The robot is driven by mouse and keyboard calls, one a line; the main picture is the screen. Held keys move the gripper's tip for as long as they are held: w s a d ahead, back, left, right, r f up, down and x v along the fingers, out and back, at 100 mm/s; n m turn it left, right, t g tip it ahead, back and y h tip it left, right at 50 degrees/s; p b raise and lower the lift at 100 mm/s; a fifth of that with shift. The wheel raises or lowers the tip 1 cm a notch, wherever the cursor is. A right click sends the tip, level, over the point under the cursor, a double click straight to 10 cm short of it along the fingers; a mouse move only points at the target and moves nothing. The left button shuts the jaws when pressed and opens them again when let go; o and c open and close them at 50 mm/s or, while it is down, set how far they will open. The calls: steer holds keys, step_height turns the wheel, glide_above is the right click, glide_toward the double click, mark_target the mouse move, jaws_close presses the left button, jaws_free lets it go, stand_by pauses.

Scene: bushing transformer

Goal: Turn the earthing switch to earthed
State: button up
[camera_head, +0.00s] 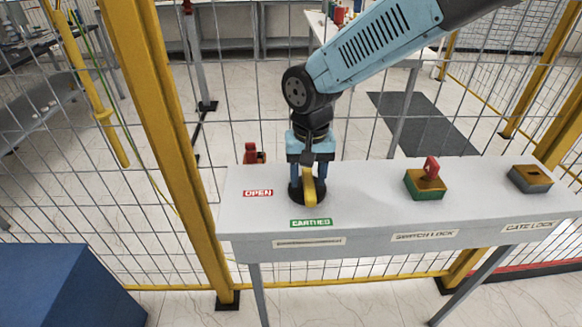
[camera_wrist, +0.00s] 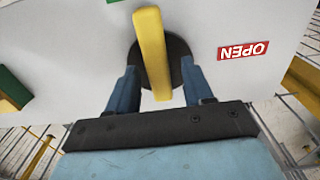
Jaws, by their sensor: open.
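The earthing switch is a yellow bar handle (camera_head: 309,187) on a round black base, on the grey panel top. Its near end points toward the green EARTHED label (camera_head: 311,223). The red OPEN label (camera_head: 258,193) is left of the switch. My gripper (camera_head: 308,180) is down over the switch, fingers open. In the wrist view, the handle (camera_wrist: 152,50) lies between the two fingers of my gripper (camera_wrist: 160,67), with a visible gap on each side. The OPEN label (camera_wrist: 243,50) shows upside down at right there. My gripper partly hides the handle's far end in the head view.
On the panel (camera_head: 365,180), a green and brass switch lock (camera_head: 424,184) with a red key (camera_head: 431,168) stands right of the switch, and a gate lock (camera_head: 530,179) farther right. Yellow-framed mesh fence (camera_head: 150,120) surrounds the panel. A blue box (camera_head: 65,288) is at lower left.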

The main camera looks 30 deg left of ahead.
mark_target(308, 178)
step_height(308, 178, up, 14)
stand_by(0.6)
steer(key=shift+f, duration=0.1)
steer(key=w+d+r+m+t, duration=0.1)
steer(key=w+d+r, duration=0.15)
steer(key=d, duration=0.55)
steer(key=w+d+r+m+t, duration=0.1)
steer(key=w+d, duration=0.2)
steer(key=d, duration=0.6)
steer(key=w+d+r+m+t, duration=0.1)
steer(key=w+d+r, duration=0.15)
steer(key=d, duration=0.55)
steer(key=s+d+m+t, duration=0.1)
steer(key=s+d, duration=0.3)
steer(key=d, duration=0.8)
steer(key=s+d+f+m+t, duration=0.1)
steer(key=s+d+m, duration=0.2)
steer(key=d, duration=0.9)
steer(key=shift+s+f+m+t, duration=0.2)
steer(key=shift+s+m+t, duration=0.1)
steer(key=shift+s, duration=0.05)
